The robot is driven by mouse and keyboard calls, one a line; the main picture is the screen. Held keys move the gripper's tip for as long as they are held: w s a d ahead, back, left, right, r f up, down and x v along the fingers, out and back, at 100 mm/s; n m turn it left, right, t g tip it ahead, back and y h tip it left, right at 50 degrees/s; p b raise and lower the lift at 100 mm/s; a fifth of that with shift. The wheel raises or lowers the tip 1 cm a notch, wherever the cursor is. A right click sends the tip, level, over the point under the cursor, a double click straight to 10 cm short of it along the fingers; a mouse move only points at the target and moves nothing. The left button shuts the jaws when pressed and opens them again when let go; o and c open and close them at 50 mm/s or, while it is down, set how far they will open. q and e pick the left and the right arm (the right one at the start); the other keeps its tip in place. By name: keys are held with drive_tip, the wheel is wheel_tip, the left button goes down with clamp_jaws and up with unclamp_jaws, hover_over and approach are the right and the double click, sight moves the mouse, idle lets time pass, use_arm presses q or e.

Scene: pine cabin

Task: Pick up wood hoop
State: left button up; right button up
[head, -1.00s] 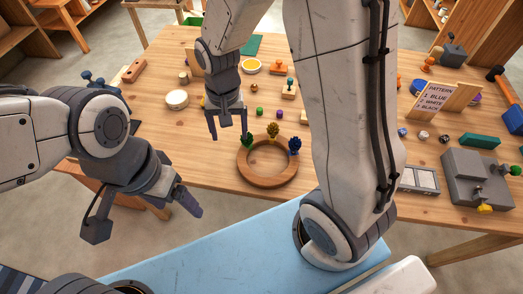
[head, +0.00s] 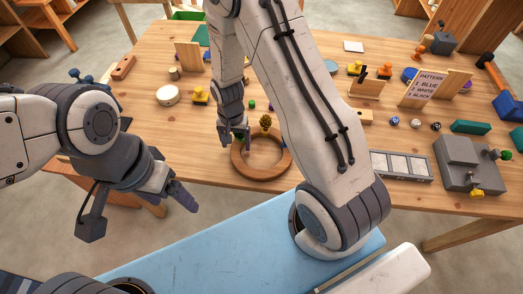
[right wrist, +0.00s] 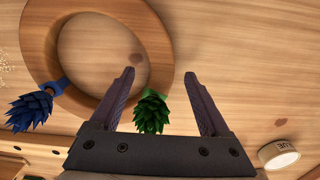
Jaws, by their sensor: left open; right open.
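The wood hoop (head: 262,173) lies flat on the pine table near its front edge. A gold cone ornament (head: 265,121) shows on its far rim. In the right wrist view the hoop's rim (right wrist: 161,45) carries a blue cone (right wrist: 33,108) and a green cone (right wrist: 151,112). My right gripper (head: 234,140) is open at the hoop's left side. In its wrist view one finger is over the hoop's inner side and one outside, with the green cone between the fingers (right wrist: 160,80). They do not visibly grip it. My left gripper (head: 137,210) is open and empty, left of the table's front edge.
A grey block fixture (head: 467,165) and a compartment tray (head: 401,165) stand to the right. A pattern sign (head: 428,87) stands behind them. A round tin (head: 168,95) and yellow stamp (head: 200,95) are at the left. My right arm hides part of the table.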

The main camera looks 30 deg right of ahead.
drive_tip(key=shift+f, duration=0.45)
clamp_jaws()
drive_tip(key=shift+r, duration=0.1)
